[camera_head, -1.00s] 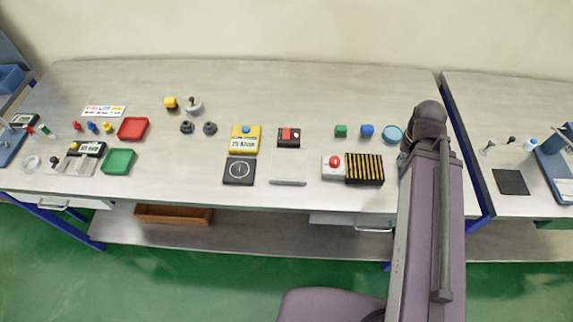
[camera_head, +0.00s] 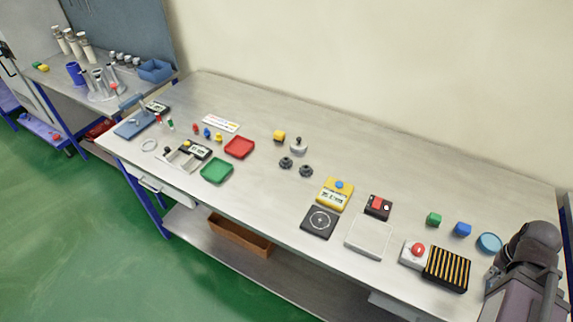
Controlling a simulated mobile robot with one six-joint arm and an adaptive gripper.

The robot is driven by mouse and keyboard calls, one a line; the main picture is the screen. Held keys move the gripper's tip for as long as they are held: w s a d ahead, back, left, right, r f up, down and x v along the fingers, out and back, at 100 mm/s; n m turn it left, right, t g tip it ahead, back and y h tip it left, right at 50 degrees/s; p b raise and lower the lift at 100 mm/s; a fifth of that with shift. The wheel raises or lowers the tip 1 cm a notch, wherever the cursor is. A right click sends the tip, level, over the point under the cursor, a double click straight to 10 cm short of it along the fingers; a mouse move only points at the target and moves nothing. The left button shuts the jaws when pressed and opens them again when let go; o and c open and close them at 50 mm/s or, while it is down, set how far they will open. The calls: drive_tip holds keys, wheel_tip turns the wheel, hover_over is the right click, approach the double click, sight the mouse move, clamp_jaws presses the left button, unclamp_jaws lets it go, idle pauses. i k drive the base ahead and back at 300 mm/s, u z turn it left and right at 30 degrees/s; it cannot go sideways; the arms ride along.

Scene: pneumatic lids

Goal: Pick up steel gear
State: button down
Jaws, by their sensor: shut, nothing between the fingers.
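Two small dark grey gear-like pieces lie side by side near the middle of the table: a left one (camera_head: 286,163) and a right one (camera_head: 306,171). I cannot tell at this size which is the steel gear, or whether both are. My gripper is not in view; only part of my arm shows at the lower right, well away from the gears.
A red tray (camera_head: 239,148) and green tray (camera_head: 217,170) lie left of the gears. A yellow device (camera_head: 335,194), a black dial plate (camera_head: 319,222), a red button box (camera_head: 415,253) and a black-and-yellow striped block (camera_head: 446,269) stand to the right. Bare tabletop surrounds the gears.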

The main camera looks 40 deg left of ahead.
sight(286, 162)
drive_tip(key=u, duration=4.7)
drive_tip(key=i, duration=0.1)
drive_tip(key=z, duration=2.85)
drive_tip(key=k, duration=0.95)
drive_tip(key=z, duration=0.2)
drive_tip(key=i, duration=0.65)
